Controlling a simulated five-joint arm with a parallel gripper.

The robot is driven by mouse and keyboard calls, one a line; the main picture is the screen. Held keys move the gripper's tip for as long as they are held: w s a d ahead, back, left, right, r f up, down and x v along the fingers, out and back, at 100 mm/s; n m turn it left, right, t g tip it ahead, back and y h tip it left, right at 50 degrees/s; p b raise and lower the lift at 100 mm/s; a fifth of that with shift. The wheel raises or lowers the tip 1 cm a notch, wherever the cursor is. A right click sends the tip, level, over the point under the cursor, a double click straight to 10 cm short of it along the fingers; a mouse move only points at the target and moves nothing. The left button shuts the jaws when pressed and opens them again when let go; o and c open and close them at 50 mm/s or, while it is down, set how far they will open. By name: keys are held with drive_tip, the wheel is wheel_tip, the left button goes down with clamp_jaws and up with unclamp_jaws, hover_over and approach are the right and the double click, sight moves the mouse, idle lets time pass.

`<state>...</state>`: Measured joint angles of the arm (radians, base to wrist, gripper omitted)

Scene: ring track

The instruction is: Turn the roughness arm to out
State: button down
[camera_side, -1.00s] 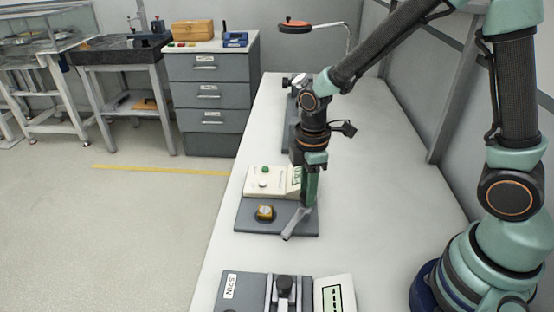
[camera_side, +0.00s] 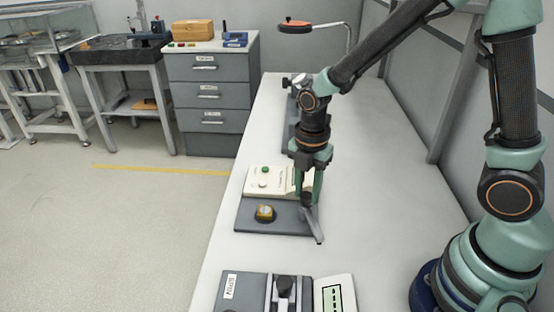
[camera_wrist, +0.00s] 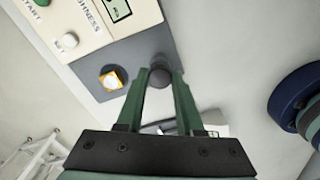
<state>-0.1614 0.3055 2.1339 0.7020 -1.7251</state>
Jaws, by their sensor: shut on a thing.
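The roughness unit (camera_side: 266,181) is a cream box with a green and a white button. It stands on a dark grey base plate (camera_side: 250,221). The roughness arm (camera_side: 314,226) is a grey lever at the plate's right end. Its tip points toward the lower right, past the plate's front edge and away from the yellow piece (camera_side: 265,212) in its dark round seat. My gripper (camera_side: 307,198) points down, its green fingers shut on the arm's dark knob (camera_wrist: 160,77). The yellow piece also shows in the wrist view (camera_wrist: 112,79). My fingers partly hide the unit's display side.
A second station labelled SPIN (camera_side: 231,287) stands nearer on the bench, with a dark clamp (camera_side: 284,288) and a display box (camera_side: 336,296). A stand with an orange disc (camera_side: 295,24) is at the far end. The white bench right of the plate (camera_side: 370,200) is clear.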

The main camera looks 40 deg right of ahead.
drive_tip(key=shift+r+n, duration=0.1)
drive_tip(key=shift+n, duration=0.2)
drive_tip(key=c, duration=0.5)
unclamp_jaws()
drive_tip(key=shift+c, duration=0.2)
wheel_tip(320, 180, up, 12)
idle(0.3)
